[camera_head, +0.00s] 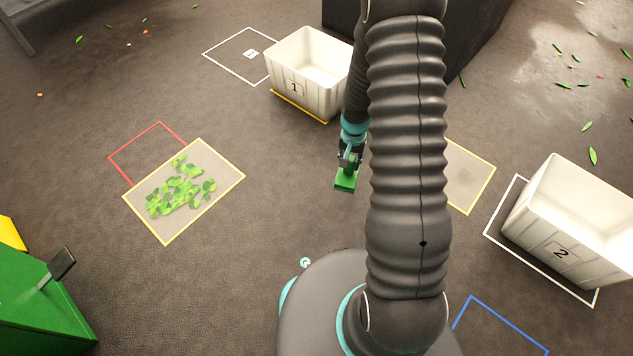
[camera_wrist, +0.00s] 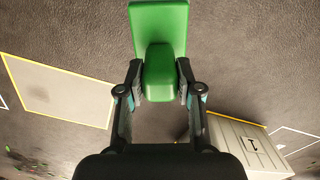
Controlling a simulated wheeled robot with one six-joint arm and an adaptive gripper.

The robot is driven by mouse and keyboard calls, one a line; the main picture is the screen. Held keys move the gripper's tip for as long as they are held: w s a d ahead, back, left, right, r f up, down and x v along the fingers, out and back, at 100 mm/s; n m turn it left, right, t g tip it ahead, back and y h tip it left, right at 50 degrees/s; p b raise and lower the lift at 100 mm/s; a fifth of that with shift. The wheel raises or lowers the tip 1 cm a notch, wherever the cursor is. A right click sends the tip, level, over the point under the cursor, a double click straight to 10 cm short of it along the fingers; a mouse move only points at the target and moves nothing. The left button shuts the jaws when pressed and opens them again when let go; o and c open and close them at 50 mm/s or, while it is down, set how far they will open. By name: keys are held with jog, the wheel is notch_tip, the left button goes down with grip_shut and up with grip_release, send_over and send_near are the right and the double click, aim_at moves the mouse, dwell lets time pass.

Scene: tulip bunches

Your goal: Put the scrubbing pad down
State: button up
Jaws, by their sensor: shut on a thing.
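The green scrubbing pad (camera_head: 346,180) hangs from my gripper (camera_head: 349,160), over the floor near the middle of the head view. In the wrist view the pad (camera_wrist: 160,28) has a flat green plate and a raised green grip block. My gripper (camera_wrist: 160,82) is shut on that block, with one finger on each side. I cannot tell the exact height of the pad above the floor. My arm hides part of the floor to the right of it.
White crate 1 (camera_head: 283,92) stands behind the pad; white crate 2 (camera_head: 522,215) stands at right. A yellow-edged patch with leaves (camera_head: 215,172) lies at left, another yellow-edged patch (camera_head: 470,178) at right. A green box (camera_head: 45,315) is at lower left. Floor left of the pad is clear.

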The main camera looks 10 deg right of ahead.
jog(key=shift+f, duration=0.45)
jog(key=shift+w+a+f+b, duration=0.35)
jog(key=shift+w+a+f, duration=0.75)
jog(key=shift+a+f, duration=0.55)
jog(key=shift+w+a+f+b, duration=0.3)
jog(key=shift+w+a+f, duration=0.95)
jog(key=shift+f, duration=0.7)
jog(key=shift+w+a+f+b, duration=0.35)
jog(key=shift+w+a+f, duration=0.65)
jog(key=shift+a+f, duration=0.65)
jog(key=shift+d+f, duration=0.15)
jog(key=shift+f, duration=0.05)
jog(key=shift+f, duration=0.15)
jog(key=o, duration=1)
